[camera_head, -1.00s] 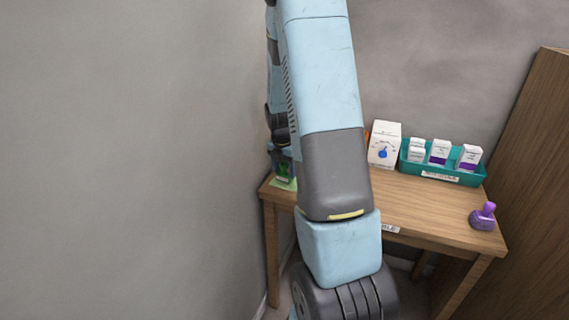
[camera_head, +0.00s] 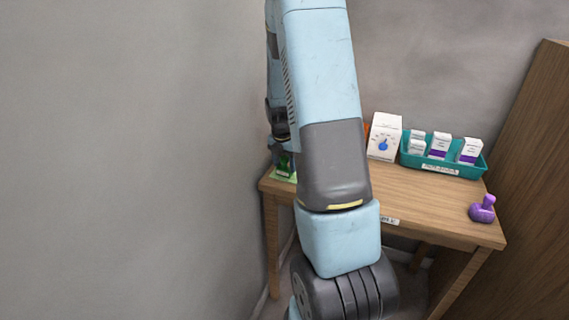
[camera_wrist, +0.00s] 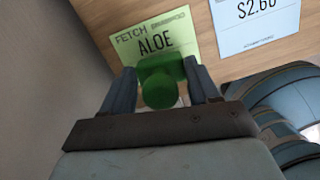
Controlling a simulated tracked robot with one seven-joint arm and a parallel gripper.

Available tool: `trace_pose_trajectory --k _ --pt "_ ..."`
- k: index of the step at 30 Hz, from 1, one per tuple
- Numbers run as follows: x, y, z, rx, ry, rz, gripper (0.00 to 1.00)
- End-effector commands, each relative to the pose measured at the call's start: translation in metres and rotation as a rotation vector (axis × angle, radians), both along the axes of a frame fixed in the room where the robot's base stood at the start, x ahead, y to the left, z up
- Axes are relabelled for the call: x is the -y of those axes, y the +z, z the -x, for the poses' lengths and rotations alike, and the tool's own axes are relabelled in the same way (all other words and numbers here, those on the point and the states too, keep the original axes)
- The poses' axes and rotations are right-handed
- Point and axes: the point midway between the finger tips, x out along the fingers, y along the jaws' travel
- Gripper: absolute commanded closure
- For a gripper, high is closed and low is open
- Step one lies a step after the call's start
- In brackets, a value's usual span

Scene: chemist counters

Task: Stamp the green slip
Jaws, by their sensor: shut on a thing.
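The green slip (camera_wrist: 128,42) lies on the counter top and reads "FETCH ALOE" in the wrist view. It also shows at the counter's left end in the head view (camera_head: 291,178). My gripper (camera_wrist: 163,86) is shut on a green stamp (camera_wrist: 160,90), one finger on each side of it. The stamp is over the lower part of the slip, and its base is partly hidden. Whether it touches the paper I cannot tell. In the head view the green stamp (camera_head: 283,165) shows small beside my arm.
A blue slip (camera_wrist: 258,22) lies right of the green one. A purple stamp (camera_head: 483,209) stands at the counter's right end. A white box (camera_head: 384,137) and a teal tray (camera_head: 443,169) of small boxes stand at the back. A wall is close on the left.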

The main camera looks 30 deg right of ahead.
Motion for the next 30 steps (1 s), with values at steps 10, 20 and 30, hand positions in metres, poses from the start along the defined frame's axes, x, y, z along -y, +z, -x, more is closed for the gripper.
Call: trace_pose_trajectory --k 10,20,30 --pt "0.0003 -0.0032 0.0001 0.000 -0.001 0.000 0.59" --pt "0.0006 -0.0064 0.0002 -0.001 -0.001 0.000 0.59" --pt "0.0010 -0.0088 0.0003 -0.001 -0.002 0.000 0.59"
